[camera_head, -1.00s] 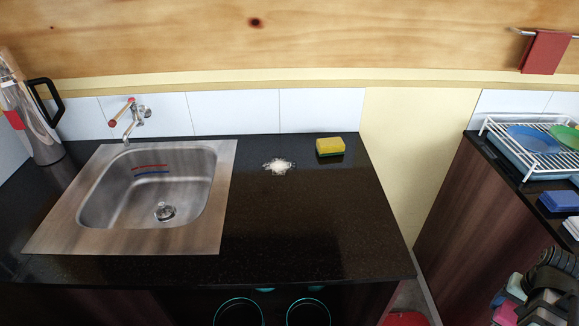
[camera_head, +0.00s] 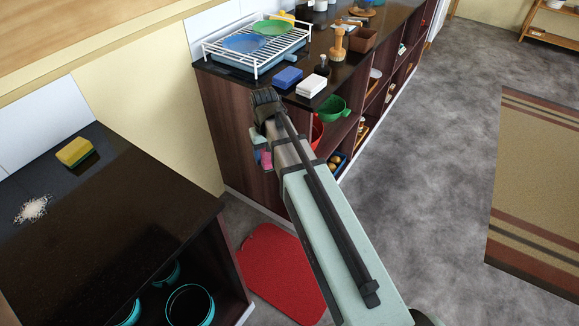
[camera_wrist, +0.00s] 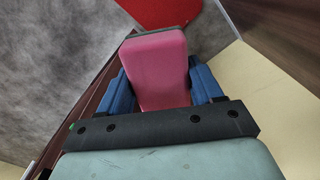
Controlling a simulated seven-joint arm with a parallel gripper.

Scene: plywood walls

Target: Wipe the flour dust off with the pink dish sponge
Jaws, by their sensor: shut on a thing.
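The pink dish sponge (camera_wrist: 158,68) is held between the two blue fingers of my gripper (camera_wrist: 163,82) in the wrist view. My gripper is shut on its sides. In the head view a bit of the pink sponge (camera_head: 266,159) shows beside my arm, in front of the dark wooden cabinet; my arm hides most of the gripper. The flour dust (camera_head: 32,209) is a whitish patch on the black counter (camera_head: 120,215) at the far left, well apart from the sponge.
A yellow and green sponge (camera_head: 75,151) lies near the flour dust. A blue block (camera_head: 287,77), a white block (camera_head: 311,86) and a dish rack (camera_head: 256,47) stand on the second counter. A gap with a red mat (camera_head: 275,270) on the floor separates the counters.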

